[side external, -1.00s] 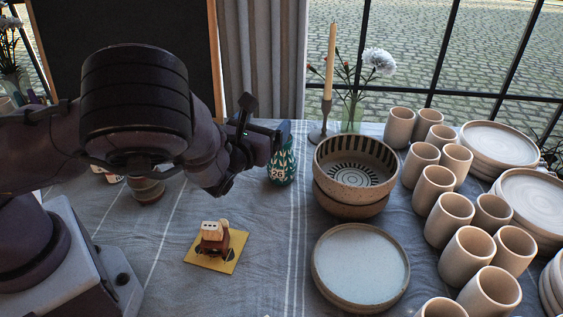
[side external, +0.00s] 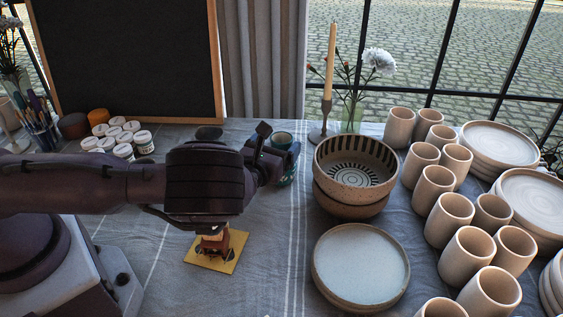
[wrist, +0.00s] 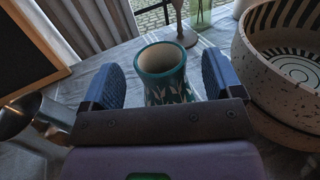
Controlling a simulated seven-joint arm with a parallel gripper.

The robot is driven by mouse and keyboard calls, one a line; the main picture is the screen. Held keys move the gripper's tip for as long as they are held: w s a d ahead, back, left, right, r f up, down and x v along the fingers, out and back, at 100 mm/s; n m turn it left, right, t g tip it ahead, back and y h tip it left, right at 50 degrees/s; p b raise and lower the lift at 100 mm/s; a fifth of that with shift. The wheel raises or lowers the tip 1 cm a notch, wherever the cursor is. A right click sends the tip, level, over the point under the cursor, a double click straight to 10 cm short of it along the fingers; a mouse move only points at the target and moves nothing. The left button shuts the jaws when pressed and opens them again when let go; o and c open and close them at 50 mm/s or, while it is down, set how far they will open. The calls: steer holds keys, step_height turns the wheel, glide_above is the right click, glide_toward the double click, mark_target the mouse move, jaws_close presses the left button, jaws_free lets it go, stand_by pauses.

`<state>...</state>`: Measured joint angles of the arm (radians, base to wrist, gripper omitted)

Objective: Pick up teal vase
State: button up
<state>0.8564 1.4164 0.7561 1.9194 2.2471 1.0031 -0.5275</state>
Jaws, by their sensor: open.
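The teal vase (wrist: 168,78) stands upright on the table in the wrist view, with a light leaf pattern and a wide open mouth. In the side external view its rim (side external: 283,139) shows behind my gripper, and much of its body is hidden. My gripper (wrist: 160,88) is open, with one blue-padded finger on each side of the vase. Some space shows between the vase and each finger, most clearly on the left. In the side external view my gripper (side external: 276,160) is low beside the vase, its fingertips partly hidden.
Stacked striped bowls (side external: 352,178) stand close to the right of the vase. A candle holder (side external: 324,120) and a flower vase (side external: 351,114) are behind. A plate (side external: 360,268), several cups (side external: 450,218) and paint jars (side external: 144,142) stand around. A small figure on a yellow board (side external: 228,258) sits in front.

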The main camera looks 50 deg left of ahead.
steer(key=shift+x, duration=1.4)
steer(key=c, duration=1.3)
steer(key=shift+c, duration=0.9)
steer(key=shift+r, duration=0.1)
